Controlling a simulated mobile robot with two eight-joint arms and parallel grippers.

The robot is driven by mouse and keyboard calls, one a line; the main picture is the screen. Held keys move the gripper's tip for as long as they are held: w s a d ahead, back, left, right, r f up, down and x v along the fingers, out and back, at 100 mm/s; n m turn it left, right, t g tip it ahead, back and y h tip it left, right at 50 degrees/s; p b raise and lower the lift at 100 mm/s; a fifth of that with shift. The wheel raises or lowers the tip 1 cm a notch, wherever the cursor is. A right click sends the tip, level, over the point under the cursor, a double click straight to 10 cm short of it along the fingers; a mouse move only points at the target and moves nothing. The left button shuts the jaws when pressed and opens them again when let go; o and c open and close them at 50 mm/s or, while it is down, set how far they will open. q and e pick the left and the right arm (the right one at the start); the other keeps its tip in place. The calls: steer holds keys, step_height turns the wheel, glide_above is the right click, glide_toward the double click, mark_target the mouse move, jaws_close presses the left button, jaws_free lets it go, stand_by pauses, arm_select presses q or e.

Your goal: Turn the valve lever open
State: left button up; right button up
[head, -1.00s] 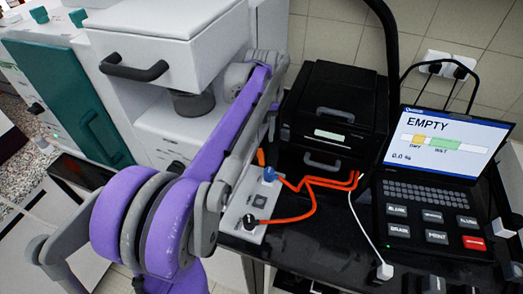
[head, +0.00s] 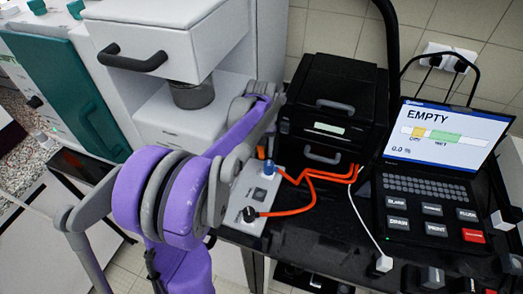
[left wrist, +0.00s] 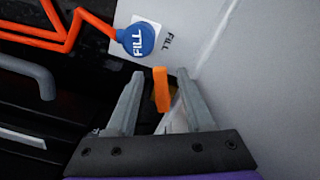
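An orange lever (left wrist: 161,90) shows in the left wrist view, standing between the fingers of my left gripper (left wrist: 160,74). The gripper is open, with a gap on each side of the lever. Near it is a round blue knob (left wrist: 138,39) marked FILL on a pale panel. The laptop-like display (head: 440,137) reads EMPTY and 0.0 %. My right gripper is not in view.
Orange tubes (head: 307,178) run from the panel to a black boxed unit (head: 333,110) just right of my arm. A white machine (head: 175,45) with a dark-handled drawer stands at left. A white cable (head: 358,220) crosses the black tabletop.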

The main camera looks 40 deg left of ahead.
arm_select(q)
jaws_close()
